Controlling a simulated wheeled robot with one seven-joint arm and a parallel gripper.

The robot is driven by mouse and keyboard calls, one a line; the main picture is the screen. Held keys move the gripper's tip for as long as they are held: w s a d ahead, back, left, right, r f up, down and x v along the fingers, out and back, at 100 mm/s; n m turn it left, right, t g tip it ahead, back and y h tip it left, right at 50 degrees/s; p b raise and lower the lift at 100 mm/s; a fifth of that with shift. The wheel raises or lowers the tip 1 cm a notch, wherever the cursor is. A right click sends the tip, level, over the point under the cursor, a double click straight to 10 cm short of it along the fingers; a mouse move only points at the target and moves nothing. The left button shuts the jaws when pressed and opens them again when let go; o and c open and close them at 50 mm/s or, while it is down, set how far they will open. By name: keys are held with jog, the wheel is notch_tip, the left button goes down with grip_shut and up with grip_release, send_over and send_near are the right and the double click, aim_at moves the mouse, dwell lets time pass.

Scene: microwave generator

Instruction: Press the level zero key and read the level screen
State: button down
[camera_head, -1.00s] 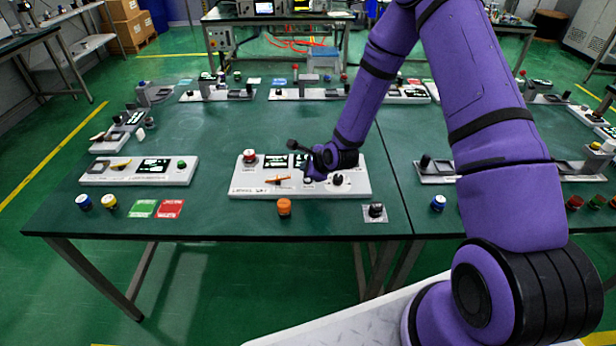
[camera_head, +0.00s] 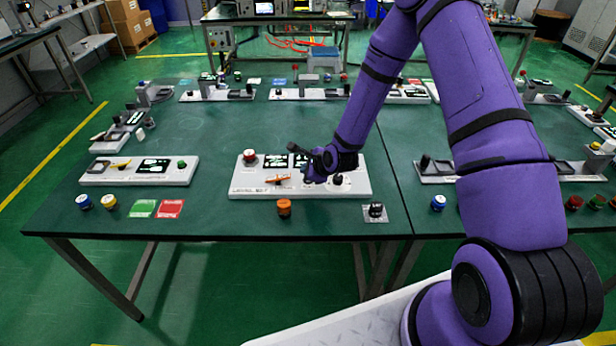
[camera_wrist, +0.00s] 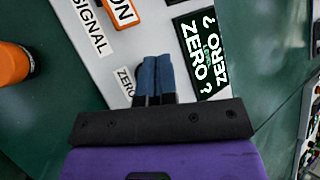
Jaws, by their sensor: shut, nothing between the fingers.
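The white control panel (camera_head: 245,190) lies on the green table, with two dark lit screens on it. In the wrist view the level screen (camera_wrist: 204,50) shows "ZERO ?" in large letters twice, with small green lettering between. A "ZERO" label (camera_wrist: 125,81) is on the panel (camera_wrist: 98,62) just left of my fingers. My gripper (camera_wrist: 157,62) is shut and empty, its blue fingertips over the panel beside that label. A dark edge shows behind the fingers; they hide the key, and I cannot tell whether they touch it. In the head view my gripper (camera_head: 312,174) is low over the panel's middle.
The panel also carries a red-topped knob (camera_head: 249,156), an orange "ON" switch (camera_wrist: 121,12) and a dark knob (camera_head: 337,179). An orange cylinder (camera_head: 284,208) stands in front. Another panel (camera_head: 95,177) is at left. The table's middle behind is clear.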

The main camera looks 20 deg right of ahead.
jog(key=shift+f, duration=0.55)
dwell(0.5)
jog(key=shift+r, duration=1)
jog(key=shift+r, duration=0.1)
jog(key=shift+r, duration=2.4)
